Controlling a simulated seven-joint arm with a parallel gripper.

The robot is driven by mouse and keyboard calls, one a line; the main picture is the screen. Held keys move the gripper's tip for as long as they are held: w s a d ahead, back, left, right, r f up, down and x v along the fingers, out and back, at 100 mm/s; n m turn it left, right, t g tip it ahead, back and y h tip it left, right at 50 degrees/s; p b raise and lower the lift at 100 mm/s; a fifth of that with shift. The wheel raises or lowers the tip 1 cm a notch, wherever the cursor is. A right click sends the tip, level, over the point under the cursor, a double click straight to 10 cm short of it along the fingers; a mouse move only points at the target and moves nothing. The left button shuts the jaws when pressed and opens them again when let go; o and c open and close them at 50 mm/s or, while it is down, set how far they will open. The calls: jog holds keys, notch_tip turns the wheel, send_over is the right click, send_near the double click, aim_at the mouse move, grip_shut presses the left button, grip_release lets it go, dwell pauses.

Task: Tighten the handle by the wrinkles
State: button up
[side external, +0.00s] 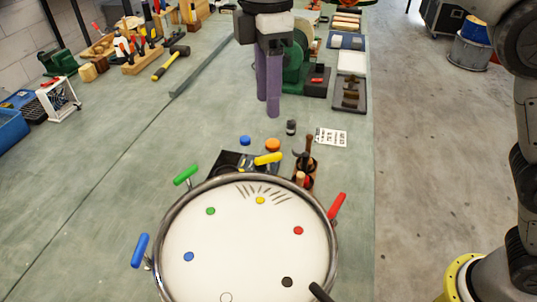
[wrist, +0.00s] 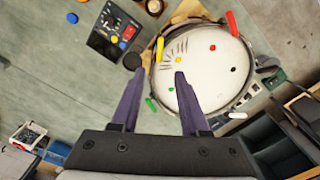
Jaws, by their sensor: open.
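A round drum (side external: 240,240) with a white skin and metal rim sits at the front of the bench; it also shows in the wrist view (wrist: 222,75). Dark wrinkles (side external: 262,190) mark the skin at its far edge, around the yellow dot (side external: 260,201). The yellow handle (side external: 268,158) stands at the rim by these wrinkles, also in the wrist view (wrist: 160,48). Green (side external: 185,175), blue (side external: 140,250), red (side external: 337,206) and black (side external: 320,292) handles stand around the rim. My gripper (side external: 267,108) is open and empty, its purple fingers pointing down, above and beyond the drum.
A dark box with knobs (wrist: 117,32) lies behind the drum. A tool holder (side external: 303,172) stands close to the rim, right of the yellow handle. A small dark cylinder (side external: 291,127) and a white card (side external: 331,137) lie behind. The bench left of the drum is largely clear.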

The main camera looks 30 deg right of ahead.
aim_at(268, 156)
notch_tip(268, 156, down, 13)
jog(key=shift+f, duration=0.2)
dwell(0.4)
grip_shut()
